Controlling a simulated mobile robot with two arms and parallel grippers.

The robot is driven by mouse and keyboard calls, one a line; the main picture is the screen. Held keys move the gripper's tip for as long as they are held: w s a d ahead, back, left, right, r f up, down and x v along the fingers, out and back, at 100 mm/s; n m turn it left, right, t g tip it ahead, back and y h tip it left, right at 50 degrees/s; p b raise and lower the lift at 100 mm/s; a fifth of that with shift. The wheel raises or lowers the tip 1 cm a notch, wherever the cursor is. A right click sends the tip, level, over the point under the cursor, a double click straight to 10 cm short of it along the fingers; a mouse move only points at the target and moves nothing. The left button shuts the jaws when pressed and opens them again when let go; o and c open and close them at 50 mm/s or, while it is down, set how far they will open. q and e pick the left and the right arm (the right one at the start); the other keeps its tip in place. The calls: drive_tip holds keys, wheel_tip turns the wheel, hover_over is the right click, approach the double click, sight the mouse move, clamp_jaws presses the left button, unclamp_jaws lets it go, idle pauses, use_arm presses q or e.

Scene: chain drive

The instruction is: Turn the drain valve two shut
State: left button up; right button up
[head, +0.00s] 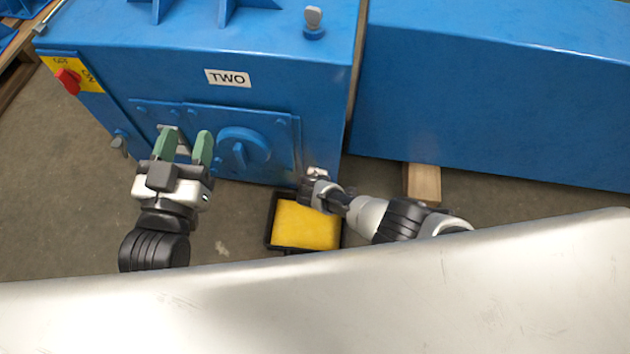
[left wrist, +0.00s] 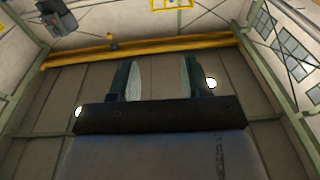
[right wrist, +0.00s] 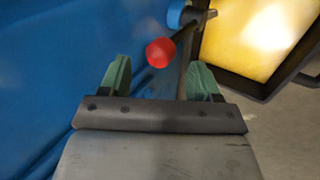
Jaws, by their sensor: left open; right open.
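The drain valve shows in the right wrist view as a grey metal fitting (right wrist: 203,18) with a blue end and a lever tipped by a red knob (right wrist: 159,52). It is low on the blue housing marked TWO (head: 285,80). My right gripper (right wrist: 159,78) is open, with the red knob just ahead, between the lines of its fingers; no contact is visible. In the head view the right gripper (head: 313,188) is at the housing's lower right corner and largely hides the valve. My left gripper (head: 184,143) is open in front of the housing's round-knobbed cover (head: 243,149).
A black tray with a yellow inside (head: 305,226) lies on the floor below the valve. A red switch on a yellow plate (head: 68,80) is at the housing's left. Another blue guard (head: 490,100) stands right, on wooden blocks (head: 422,184). Bare floor lies at left.

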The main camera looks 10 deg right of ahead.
use_arm(q)
drive_tip(key=s+a+f+g+y+p, duration=0.4)
drive_tip(key=s+f+g, duration=0.7)
drive_tip(key=g, duration=0.3)
drive_tip(key=shift+s+a+f+n+p, duration=0.4)
drive_tip(key=shift+a+f+p, duration=0.1)
drive_tip(key=shift+a, duration=0.25)
use_arm(e)
drive_tip(key=v, duration=0.6)
use_arm(q)
drive_tip(key=shift+w, duration=0.1)
